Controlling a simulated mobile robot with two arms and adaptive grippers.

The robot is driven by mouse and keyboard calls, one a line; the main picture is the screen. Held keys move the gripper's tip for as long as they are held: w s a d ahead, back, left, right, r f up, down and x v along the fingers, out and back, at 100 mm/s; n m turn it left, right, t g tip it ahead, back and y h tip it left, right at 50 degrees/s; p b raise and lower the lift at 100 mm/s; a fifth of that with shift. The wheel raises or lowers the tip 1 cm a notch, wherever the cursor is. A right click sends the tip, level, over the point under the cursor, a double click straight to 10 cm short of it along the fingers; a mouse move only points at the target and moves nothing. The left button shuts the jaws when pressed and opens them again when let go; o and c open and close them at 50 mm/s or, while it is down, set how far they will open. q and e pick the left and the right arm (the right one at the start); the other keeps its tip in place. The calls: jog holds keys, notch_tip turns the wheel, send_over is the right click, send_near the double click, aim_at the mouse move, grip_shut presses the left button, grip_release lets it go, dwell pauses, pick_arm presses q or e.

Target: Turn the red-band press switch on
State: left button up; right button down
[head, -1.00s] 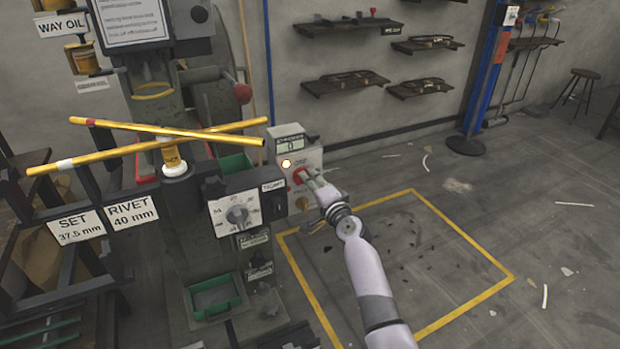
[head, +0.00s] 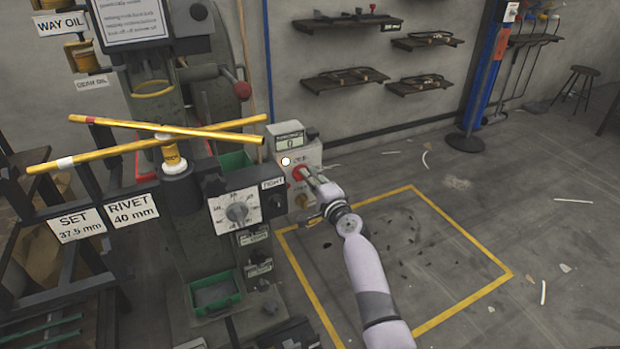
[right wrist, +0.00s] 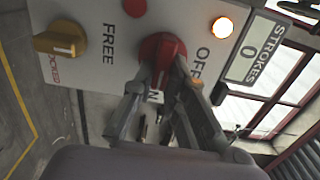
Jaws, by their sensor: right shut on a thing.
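The switch is a red knob (head: 299,173) on the front of a grey control box (head: 312,155) on the press. In the right wrist view the red knob (right wrist: 163,48) sits between the OFF label and a mostly hidden ON label. My right gripper (head: 307,177) is shut on the knob, one finger on each side, as the right wrist view (right wrist: 160,82) also shows. The fingers hide part of the knob, so its exact setting is unclear. A lamp (right wrist: 222,27) beside OFF is lit. My left gripper is out of view.
A counter (right wrist: 254,52) labelled STROKES reads 0. A yellow knob (right wrist: 60,40) is on the same panel. Yellow crossed bars (head: 165,131), one with a red band, top the press. A dial (head: 237,212) is left of the box. Floor inside the yellow outline (head: 462,233) holds small scraps.

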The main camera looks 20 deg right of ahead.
jog(key=c, duration=1.6)
grip_release()
jog(key=shift+s, duration=0.1)
jog(key=s, duration=1.1)
jog(key=shift+s+d, duration=0.25)
jog(key=shift+s, duration=0.15)
jog(key=shift+f, duration=0.1)
